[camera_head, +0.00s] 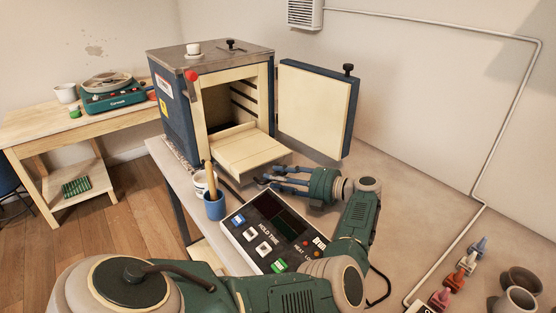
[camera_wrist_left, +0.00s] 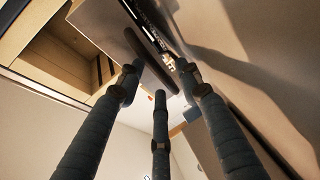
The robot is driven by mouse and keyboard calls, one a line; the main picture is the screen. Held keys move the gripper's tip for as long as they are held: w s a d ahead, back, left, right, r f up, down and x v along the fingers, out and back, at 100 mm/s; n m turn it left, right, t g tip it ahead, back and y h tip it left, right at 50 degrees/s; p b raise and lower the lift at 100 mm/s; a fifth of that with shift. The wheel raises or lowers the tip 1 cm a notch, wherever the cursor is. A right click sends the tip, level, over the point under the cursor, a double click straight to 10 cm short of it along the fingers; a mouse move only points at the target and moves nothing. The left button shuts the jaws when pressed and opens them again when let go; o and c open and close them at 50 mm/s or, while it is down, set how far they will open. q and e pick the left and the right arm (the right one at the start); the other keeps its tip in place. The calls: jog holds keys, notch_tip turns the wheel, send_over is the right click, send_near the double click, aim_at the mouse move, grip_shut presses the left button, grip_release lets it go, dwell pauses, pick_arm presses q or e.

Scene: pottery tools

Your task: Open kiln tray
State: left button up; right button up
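The kiln tray (camera_head: 240,151) is a pale flat slab that sticks out of the front of the open kiln (camera_head: 180,105). My left gripper (camera_head: 264,181) is beside the tray's front edge, with its fingers pointing left. In the left wrist view, the blue-grey fingers (camera_wrist_left: 160,85) are spread apart and open. A dark rounded bar (camera_wrist_left: 150,58), perhaps the tray's handle, shows between and beyond the fingertips. I cannot tell whether the fingers touch it. The kiln opening also shows in the wrist view (camera_wrist_left: 65,55). My right gripper is not in view.
The kiln door (camera_head: 312,108) stands wide open to the right. A control panel (camera_head: 272,235) and a blue cup (camera_head: 214,207) with a tool in it stand in front. Small bottles (camera_head: 467,262) and pots (camera_head: 515,300) are at the right. The table right of my gripper is clear.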

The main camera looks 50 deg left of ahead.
pick_arm(q)
jog(key=v, duration=1.2)
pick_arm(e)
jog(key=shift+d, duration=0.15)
pick_arm(q)
jog(key=shift+r, duration=0.1)
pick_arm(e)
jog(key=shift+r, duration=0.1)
